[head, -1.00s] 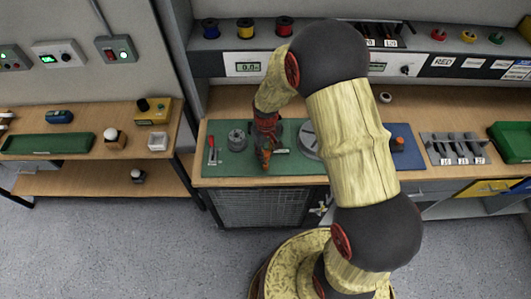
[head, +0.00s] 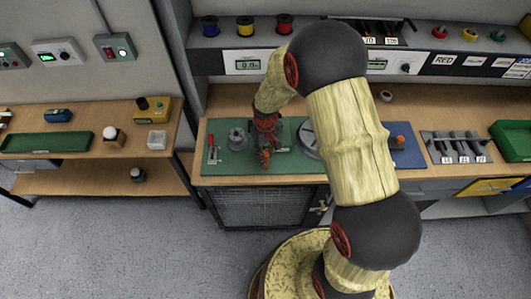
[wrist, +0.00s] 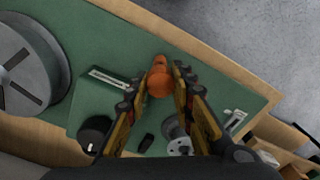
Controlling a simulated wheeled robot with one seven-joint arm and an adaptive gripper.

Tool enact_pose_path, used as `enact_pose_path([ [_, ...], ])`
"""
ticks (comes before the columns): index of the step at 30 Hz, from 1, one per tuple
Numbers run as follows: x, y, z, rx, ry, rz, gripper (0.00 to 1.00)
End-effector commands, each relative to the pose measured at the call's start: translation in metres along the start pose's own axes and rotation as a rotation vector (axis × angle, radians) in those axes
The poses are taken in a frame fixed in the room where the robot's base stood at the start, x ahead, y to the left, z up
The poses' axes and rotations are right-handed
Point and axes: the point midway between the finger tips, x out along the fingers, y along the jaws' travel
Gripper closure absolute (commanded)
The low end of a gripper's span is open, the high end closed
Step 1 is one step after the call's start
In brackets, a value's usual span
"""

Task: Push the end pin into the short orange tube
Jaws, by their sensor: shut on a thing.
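My gripper (wrist: 163,76) is shut on an orange piece (wrist: 159,85) with a rounded near end, over the green mat (wrist: 110,38). A narrower orange part shows just beyond it in the wrist view. I cannot tell whether these are the end pin and the short orange tube, or whether they are joined. In the head view my gripper (head: 265,157) is small, near the front of the green mat, and the orange at its tips is partly hidden. Another orange piece (head: 399,141) shows on the blue mat to the right, partly behind my arm.
A large grey reel (wrist: 30,65) lies left in the wrist view. A green block with a pale strip (wrist: 108,78) and a dark round knob (wrist: 95,133) are near the fingers. A grey spool (head: 237,138) and a red-handled tool (head: 212,155) lie on the mat's left.

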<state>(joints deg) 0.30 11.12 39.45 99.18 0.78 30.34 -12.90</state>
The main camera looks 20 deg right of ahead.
Motion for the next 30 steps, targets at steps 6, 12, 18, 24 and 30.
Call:
enact_pose_path([
  [6,0.005,0.000,0.000,0.000,0.000,0.000,1.00],
  [12,0.009,0.000,0.000,0.000,0.000,0.000,1.00],
  [18,0.013,0.000,0.000,0.000,0.000,0.000,1.00],
  [24,0.017,0.000,0.000,0.000,0.000,0.000,1.00],
  [30,0.021,0.000,0.000,0.000,0.000,0.000,1.00],
])
